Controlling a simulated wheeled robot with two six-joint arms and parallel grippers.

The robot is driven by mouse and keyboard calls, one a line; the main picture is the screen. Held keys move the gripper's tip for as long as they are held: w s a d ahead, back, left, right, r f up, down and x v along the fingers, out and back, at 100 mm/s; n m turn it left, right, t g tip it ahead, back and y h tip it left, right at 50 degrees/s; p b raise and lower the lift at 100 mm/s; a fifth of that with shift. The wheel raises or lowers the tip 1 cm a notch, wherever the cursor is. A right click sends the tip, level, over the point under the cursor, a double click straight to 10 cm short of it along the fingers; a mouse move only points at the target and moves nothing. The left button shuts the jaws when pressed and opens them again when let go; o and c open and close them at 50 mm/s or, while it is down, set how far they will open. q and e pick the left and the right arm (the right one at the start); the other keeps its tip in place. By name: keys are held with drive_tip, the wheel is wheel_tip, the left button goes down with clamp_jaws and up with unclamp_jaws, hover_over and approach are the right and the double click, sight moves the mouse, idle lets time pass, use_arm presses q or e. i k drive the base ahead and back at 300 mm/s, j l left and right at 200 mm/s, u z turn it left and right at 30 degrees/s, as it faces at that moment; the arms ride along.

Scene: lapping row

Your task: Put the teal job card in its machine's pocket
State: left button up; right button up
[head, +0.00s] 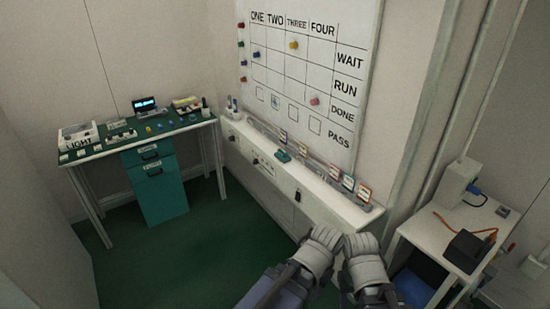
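Several small cards (348,183) with coloured edges stand in a row along the ledge (318,192) below the whiteboard. They are too small for me to tell which, if any, is the teal job card, and no machine pocket can be made out clearly. A small teal-green object (283,156) lies on the ledge near its middle. My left gripper (326,236) and my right gripper (361,243) are side by side at the bottom centre, in front of the ledge's near end. Their fingertips are not clear, and I see no card in either.
The whiteboard (305,75) has columns ONE to FOUR and several coloured magnets. A green-topped bench (135,136) with a teal drawer unit (158,188) stands at the left. A white table (452,246) with a dark box is at the right. The green floor (215,250) between is clear.

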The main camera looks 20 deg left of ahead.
sight(324, 199)
drive_tip(key=i+j+z, duration=0.1)
drive_tip(key=i+z, duration=0.2)
drive_tip(key=i, duration=0.15)
drive_tip(key=i+j+z, duration=0.25)
drive_tip(key=i, duration=0.2)
